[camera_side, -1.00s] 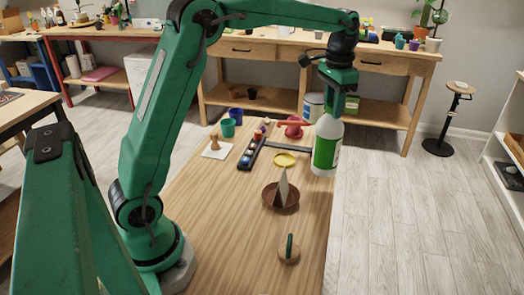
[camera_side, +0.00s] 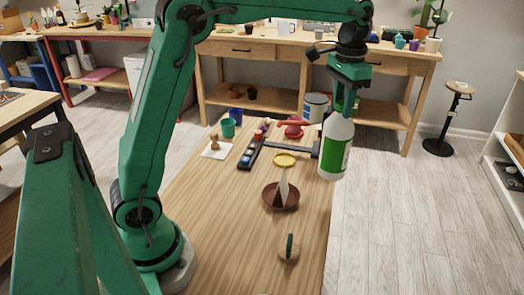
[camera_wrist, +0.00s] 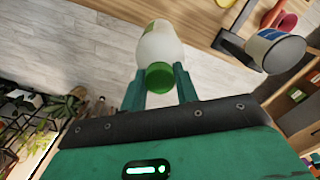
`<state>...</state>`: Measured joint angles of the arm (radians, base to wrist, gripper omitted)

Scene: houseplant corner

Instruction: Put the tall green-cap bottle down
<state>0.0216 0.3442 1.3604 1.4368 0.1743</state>
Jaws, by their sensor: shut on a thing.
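The tall green-cap bottle (camera_side: 336,150) is white with a green label. It hangs close to upright below my gripper (camera_side: 346,103) in the side view, at the right edge of the wooden table (camera_side: 235,235). In the wrist view my gripper (camera_wrist: 160,88) has its two green fingers shut on the bottle's green cap (camera_wrist: 160,77), and the white body (camera_wrist: 158,45) extends away from them. Floor shows behind the bottle there. I cannot tell how far its base is above the table's height.
A brown dish (camera_side: 281,203) with a pale upright piece, a yellow disc (camera_side: 285,160) and a round brush-like thing (camera_side: 289,247) lie on the table. A dark tray (camera_side: 251,153) holds small items. A white-and-blue can (camera_side: 316,107) shows farther back. The table's front left is clear.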

